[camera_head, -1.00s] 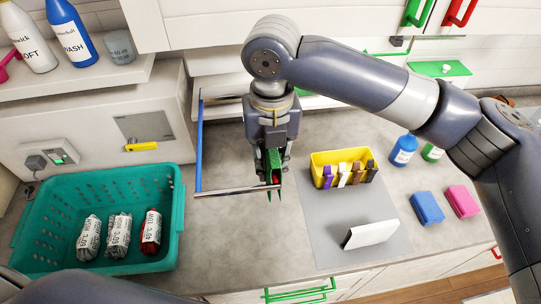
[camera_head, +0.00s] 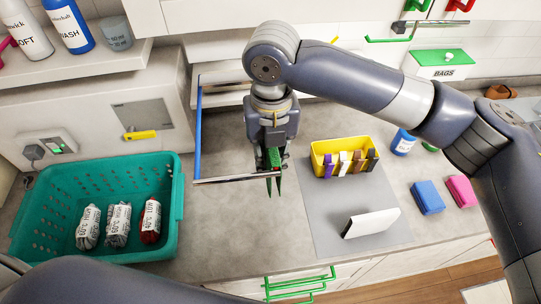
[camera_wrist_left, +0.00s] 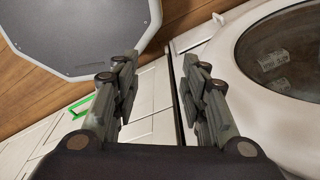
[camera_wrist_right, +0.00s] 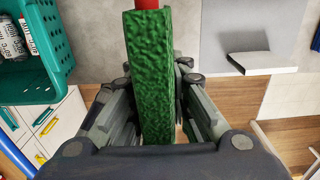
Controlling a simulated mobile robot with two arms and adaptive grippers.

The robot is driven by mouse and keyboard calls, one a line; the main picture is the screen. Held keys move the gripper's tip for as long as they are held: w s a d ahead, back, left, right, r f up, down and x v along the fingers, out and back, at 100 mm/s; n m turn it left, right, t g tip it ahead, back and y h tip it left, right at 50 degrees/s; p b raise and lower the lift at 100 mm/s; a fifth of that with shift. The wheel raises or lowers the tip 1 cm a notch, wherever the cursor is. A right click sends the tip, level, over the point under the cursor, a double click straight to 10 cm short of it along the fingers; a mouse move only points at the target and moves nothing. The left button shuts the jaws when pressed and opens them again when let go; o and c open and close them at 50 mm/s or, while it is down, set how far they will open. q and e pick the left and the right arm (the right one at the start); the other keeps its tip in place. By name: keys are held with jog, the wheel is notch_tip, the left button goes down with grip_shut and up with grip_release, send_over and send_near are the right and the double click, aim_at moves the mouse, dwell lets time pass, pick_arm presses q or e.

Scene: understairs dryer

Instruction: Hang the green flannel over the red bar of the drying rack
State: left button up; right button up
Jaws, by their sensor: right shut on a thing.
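The green flannel (camera_head: 273,157) is between the fingers of my right gripper (camera_head: 272,156), which is shut on it. In the head view the flannel is at the right end of the rack's front bar, with two narrow green ends hanging below. In the right wrist view the flannel (camera_wrist_right: 147,75) runs lengthwise between my fingers, and a short piece of the red bar (camera_wrist_right: 146,3) shows at its far end. I cannot tell whether it rests on the bar. The drying rack has a blue side bar (camera_head: 198,130) and a metal front bar (camera_head: 228,180). My left gripper (camera_wrist_left: 162,72) is open and empty.
A teal basket (camera_head: 172,210) with several labelled rolls stands left of the rack. A yellow tub (camera_head: 318,158) with clips and a white block (camera_head: 371,223) sit on a grey mat to the right. Blue (camera_head: 427,202) and pink pads lie farther right. A round-doored machine (camera_wrist_left: 270,75) is beside my left gripper.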

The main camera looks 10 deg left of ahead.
jog(key=o, duration=0.9)
jog(key=shift+c, duration=0.2)
jog(key=shift+r, duration=0.1)
notch_tip(320, 180, up, 12)
jog(key=shift+f, duration=0.1)
